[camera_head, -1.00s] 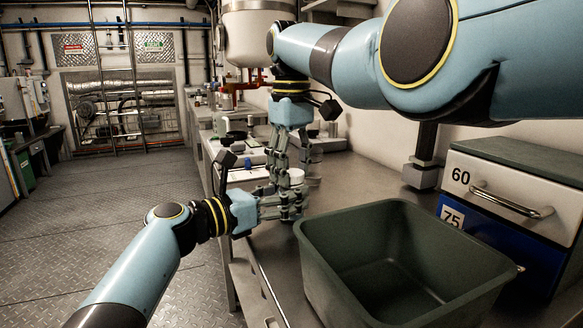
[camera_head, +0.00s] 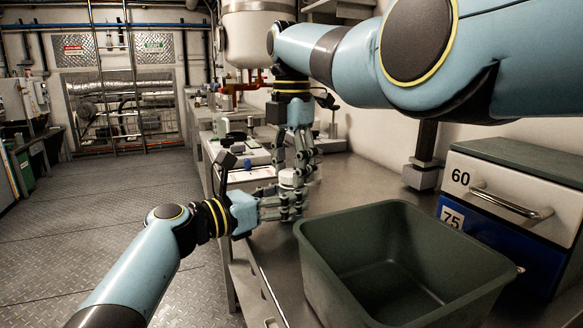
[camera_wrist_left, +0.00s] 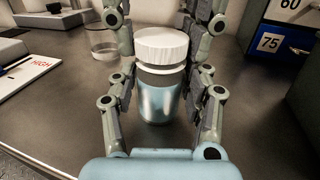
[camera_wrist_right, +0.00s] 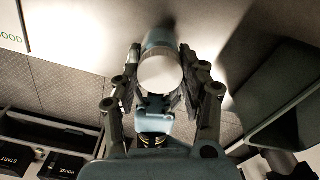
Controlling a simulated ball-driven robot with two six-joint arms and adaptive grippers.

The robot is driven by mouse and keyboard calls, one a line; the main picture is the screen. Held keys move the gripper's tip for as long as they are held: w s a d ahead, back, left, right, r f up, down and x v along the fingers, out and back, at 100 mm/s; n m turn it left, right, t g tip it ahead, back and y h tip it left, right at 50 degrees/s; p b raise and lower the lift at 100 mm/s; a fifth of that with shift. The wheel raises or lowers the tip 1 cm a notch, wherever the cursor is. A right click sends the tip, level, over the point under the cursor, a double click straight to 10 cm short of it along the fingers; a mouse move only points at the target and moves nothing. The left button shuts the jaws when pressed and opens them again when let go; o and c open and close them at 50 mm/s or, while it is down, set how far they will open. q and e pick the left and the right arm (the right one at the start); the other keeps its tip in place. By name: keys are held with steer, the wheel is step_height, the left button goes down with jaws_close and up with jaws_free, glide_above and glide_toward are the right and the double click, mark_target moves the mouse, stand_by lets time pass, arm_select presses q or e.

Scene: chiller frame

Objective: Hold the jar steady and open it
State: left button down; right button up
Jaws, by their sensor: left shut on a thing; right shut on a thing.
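The jar stands upright on the bench, with a clear body and bluish contents (camera_wrist_left: 158,103) and a ribbed white lid (camera_wrist_left: 165,46). In the head view the lid (camera_head: 287,178) shows among the fingers. My left gripper (camera_head: 296,203) comes in from the side and is shut on the jar's body, with fingers on both sides. My right gripper (camera_head: 304,168) reaches down from above and is shut on the lid, its fingers on either side in the right wrist view (camera_wrist_right: 160,90). The lid sits on the jar's top; I cannot tell whether it is loosened.
An empty green bin (camera_head: 330,238) stands close in front of the grippers. Drawer boxes marked 60 (camera_head: 480,178) and 75 (camera_head: 452,218) are at the right. A glass beaker (camera_wrist_left: 103,45) stands behind the jar. Bare bench lies right of the jar.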

mark_target(292, 172)
steer(key=shift+r, duration=0.15)
steer(key=shift+r, duration=0.95)
steer(key=shift+r, duration=2.05)
arm_select(q)
steer(key=c, duration=0.5)
jaws_free()
